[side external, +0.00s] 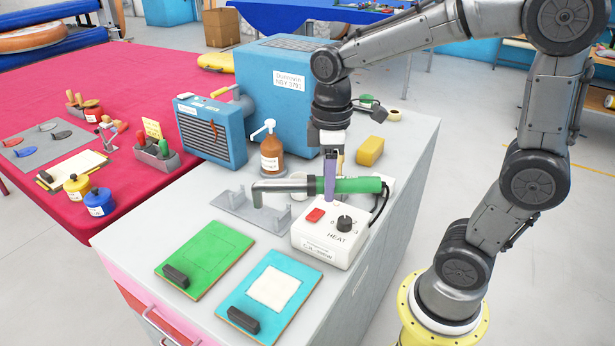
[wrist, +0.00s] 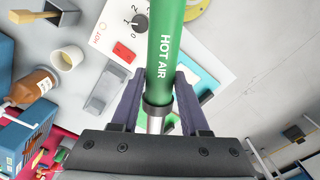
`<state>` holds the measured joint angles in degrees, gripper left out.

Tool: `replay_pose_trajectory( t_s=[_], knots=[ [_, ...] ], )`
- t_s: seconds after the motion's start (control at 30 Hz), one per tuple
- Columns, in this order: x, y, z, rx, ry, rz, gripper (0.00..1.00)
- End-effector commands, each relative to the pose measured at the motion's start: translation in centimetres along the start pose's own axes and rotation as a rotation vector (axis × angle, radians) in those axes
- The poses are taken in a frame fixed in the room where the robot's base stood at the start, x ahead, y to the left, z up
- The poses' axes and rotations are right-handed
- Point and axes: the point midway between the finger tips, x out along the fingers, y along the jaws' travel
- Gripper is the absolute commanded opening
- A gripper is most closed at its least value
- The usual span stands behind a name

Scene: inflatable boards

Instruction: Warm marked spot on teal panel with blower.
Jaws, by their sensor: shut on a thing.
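The blower has a green handle (side external: 352,186) and a bent metal nozzle (side external: 275,185) whose tip points down. My gripper (side external: 330,192) is shut on the handle and holds it above the workbench, over the back of the heat unit. In the wrist view the green handle (wrist: 166,55) reads HOT AIR and lies between my purple fingers (wrist: 157,85). The teal panel (side external: 241,298) lies flat at the bench front, with a pale square (side external: 274,287) marked on it and a dark block (side external: 243,320) on its near-left edge. The nozzle is apart from the panel.
The white heat unit (side external: 328,245) has a red switch (side external: 315,215) and black knob (side external: 345,223). A green panel (side external: 205,252) lies left of the teal one. A grey stand (side external: 240,208), brown pump bottle (side external: 271,155) and blue machine (side external: 212,135) stand behind.

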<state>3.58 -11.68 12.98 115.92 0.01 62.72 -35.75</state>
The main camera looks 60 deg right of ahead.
Motion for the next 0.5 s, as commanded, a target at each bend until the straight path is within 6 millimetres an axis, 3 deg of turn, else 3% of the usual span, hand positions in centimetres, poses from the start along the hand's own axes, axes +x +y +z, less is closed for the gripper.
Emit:
replay_pose_trajectory(
  t_s=[0.1,0.3,0.5],
  knots=[
    [-2.0,-2.6,1.5,-0.147,0.006,0.005,0.0],
    [-3.6,-4.6,2.2,-0.222,0.002,0.002,0.0],
    [-2.5,-4.7,2.2,-0.226,-0.002,-0.002,0.0]
  ],
)
